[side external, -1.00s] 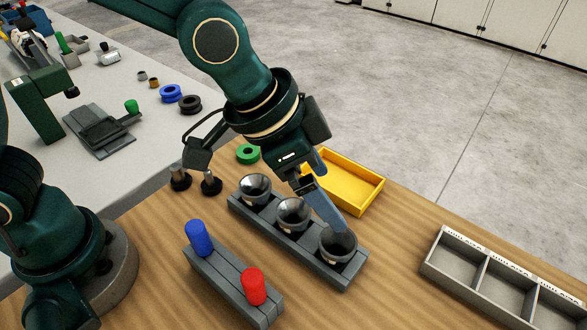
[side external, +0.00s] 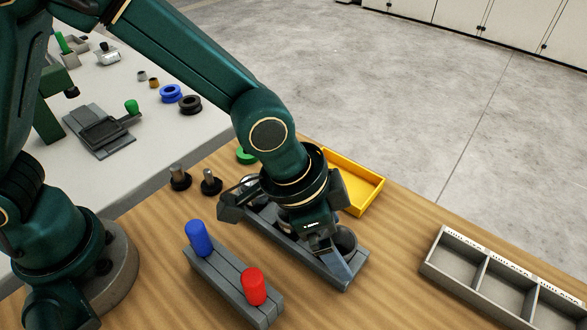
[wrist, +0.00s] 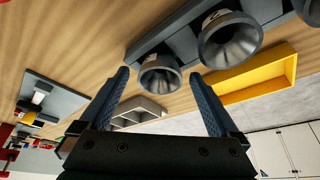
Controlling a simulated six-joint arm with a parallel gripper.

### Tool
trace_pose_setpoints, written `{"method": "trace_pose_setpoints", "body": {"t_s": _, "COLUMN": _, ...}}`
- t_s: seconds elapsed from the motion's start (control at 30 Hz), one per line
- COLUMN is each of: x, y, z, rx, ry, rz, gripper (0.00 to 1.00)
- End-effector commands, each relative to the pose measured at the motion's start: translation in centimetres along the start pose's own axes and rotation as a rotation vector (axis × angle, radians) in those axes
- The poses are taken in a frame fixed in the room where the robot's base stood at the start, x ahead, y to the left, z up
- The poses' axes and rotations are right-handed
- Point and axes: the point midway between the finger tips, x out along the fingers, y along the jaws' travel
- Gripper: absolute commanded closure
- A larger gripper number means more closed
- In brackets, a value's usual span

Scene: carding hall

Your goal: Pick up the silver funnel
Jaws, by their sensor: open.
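Silver-grey funnels stand in a row in a long grey rack (side external: 300,258). The end funnel, nearest the compartment box, shows between my fingers in the wrist view (wrist: 160,76). In the side view this funnel (side external: 346,238) is partly hidden by my gripper. My gripper (wrist: 160,75) is open, tilted low over this end of the rack, with one finger on either side of the funnel. I cannot tell whether the fingers touch it. The middle funnel (wrist: 232,40) is hidden behind my wrist in the side view. The far funnel (side external: 250,184) is partly covered there.
A yellow tray (side external: 372,197) stands behind the rack. A grey block (side external: 222,275) with a blue peg (side external: 198,238) and a red peg (side external: 254,287) lies in front. A grey compartment box (side external: 455,268) is at right. Bare wood separates the rack from this box.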

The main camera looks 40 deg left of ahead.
Motion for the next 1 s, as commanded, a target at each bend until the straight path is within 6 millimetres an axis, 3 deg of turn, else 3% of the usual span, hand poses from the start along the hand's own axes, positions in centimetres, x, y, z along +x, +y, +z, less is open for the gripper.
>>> {"method": "trace_pose_setpoints", "body": {"t_s": 0.07, "x": 0.0, "y": 0.0, "z": 0.0, "rx": 0.000, "ry": 0.000, "rz": 0.000, "gripper": 0.07}}
{"method": "trace_pose_setpoints", "body": {"t_s": 0.3, "x": 0.0, "y": 0.0, "z": 0.0, "rx": 0.000, "ry": 0.000, "rz": 0.000, "gripper": 0.98}}
{"method": "trace_pose_setpoints", "body": {"t_s": 0.73, "x": -0.7, "y": 0.0, "z": -0.4, "rx": 0.000, "ry": 0.004, "rz": 0.000, "gripper": 1.00}}
{"method": "trace_pose_setpoints", "body": {"t_s": 0.97, "x": -3.9, "y": 0.0, "z": -1.8, "rx": 0.000, "ry": 0.011, "rz": 0.000, "gripper": 1.00}}
{"method": "trace_pose_setpoints", "body": {"t_s": 1.0, "x": -4.5, "y": -0.8, "z": -1.6, "rx": -0.007, "ry": 0.007, "rz": -0.003, "gripper": 1.00}}
